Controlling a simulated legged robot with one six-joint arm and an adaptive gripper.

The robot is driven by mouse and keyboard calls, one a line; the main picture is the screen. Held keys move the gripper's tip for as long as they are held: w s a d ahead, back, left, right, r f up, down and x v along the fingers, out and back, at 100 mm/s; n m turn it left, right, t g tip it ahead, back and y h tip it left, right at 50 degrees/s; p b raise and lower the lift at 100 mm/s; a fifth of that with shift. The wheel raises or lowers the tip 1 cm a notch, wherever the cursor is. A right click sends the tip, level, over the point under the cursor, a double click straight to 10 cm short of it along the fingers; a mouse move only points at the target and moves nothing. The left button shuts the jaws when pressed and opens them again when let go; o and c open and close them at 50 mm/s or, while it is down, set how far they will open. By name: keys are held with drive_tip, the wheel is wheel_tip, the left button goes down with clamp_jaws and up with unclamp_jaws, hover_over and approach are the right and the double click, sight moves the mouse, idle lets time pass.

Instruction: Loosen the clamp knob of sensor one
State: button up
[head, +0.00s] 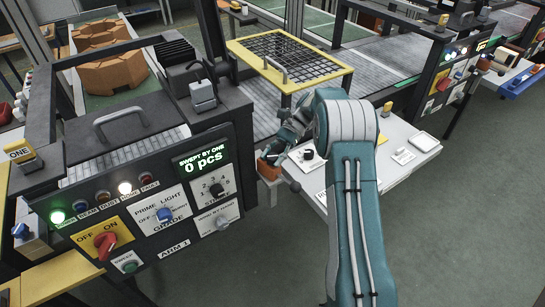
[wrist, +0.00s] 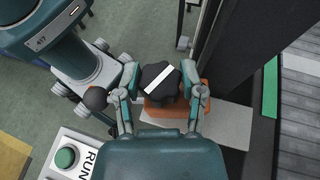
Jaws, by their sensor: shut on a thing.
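In the wrist view a black lobed knob (wrist: 157,92) with a white stripe across its top sits over an orange block (wrist: 182,103). My gripper (wrist: 161,80) has one finger on each side of the knob and is shut on it. The stripe runs slantwise, from lower left to upper right. In the head view my gripper (head: 277,150) is small and partly behind my arm, close above the orange block (head: 268,168). The knob cannot be made out clearly there.
A black ball (wrist: 96,98) is just left of my gripper, and a green RUN button (wrist: 65,157) is lower left. The head view shows a control panel (head: 150,205) reading 0 pcs, a yellow-framed grid (head: 342,73) and a white side table (head: 400,172). Open floor lies right.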

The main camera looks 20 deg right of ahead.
drive_tip(key=shift+w, duration=0.15)
drive_tip(key=o, duration=1.2)
drive_tip(key=shift+c, duration=0.2)
